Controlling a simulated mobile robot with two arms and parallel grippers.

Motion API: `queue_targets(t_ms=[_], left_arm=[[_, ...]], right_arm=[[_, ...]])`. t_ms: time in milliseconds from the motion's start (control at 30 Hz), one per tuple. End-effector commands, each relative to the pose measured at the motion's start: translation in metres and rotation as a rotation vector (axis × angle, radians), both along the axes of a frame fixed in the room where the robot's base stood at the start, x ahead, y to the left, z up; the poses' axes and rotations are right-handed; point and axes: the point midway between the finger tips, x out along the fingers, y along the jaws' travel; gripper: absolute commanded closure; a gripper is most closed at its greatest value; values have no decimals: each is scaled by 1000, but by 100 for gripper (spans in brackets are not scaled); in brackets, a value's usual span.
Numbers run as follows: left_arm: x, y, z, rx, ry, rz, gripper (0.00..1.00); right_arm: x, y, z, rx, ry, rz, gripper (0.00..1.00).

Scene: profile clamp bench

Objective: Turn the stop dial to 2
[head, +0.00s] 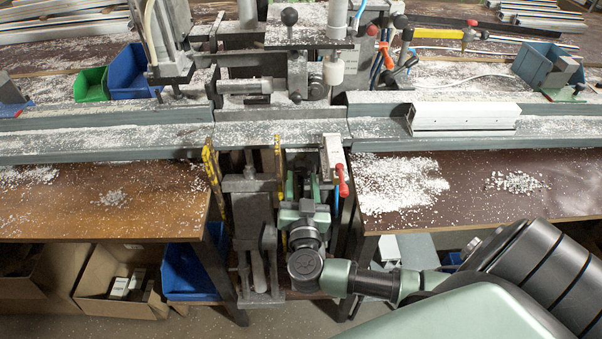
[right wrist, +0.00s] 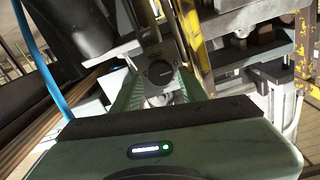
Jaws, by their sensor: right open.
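A round dark dial (right wrist: 158,73) with a small pale mark, which looks like the stop dial, sits near the middle of the right wrist view. My right gripper (head: 303,188) is below the bench's front edge in the head view, pointing into the machine. It is open, and its greenish fingers appear on both sides of the dial in the right wrist view. I cannot tell whether they touch it. In the head view the dial is hidden or too small to make out. My left gripper is not in view.
Yellow metal bars (head: 213,175) and a red-handled lever (head: 342,180) stand close to my right gripper. A blue hose (right wrist: 32,45) runs at the left in the wrist view. A pale profile (head: 465,117) lies on the rail. White chips cover the brown bench top (head: 465,210).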

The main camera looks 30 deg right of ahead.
Motion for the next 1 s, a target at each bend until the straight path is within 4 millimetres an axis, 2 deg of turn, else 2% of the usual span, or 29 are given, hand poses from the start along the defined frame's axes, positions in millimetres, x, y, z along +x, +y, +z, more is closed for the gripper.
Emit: queue_targets(t_ms=[200,533,600,700,1000], left_arm=[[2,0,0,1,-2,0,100],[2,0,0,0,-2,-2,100],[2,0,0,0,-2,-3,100],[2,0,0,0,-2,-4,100],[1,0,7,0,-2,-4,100]], right_arm=[[21,-13,0,-2,0,1,57],[24,-15,0,0,0,1,57],[24,-15,0,0,0,1,77],[24,-15,0,0,0,1,100],[24,-15,1,30,-15,0,100]])
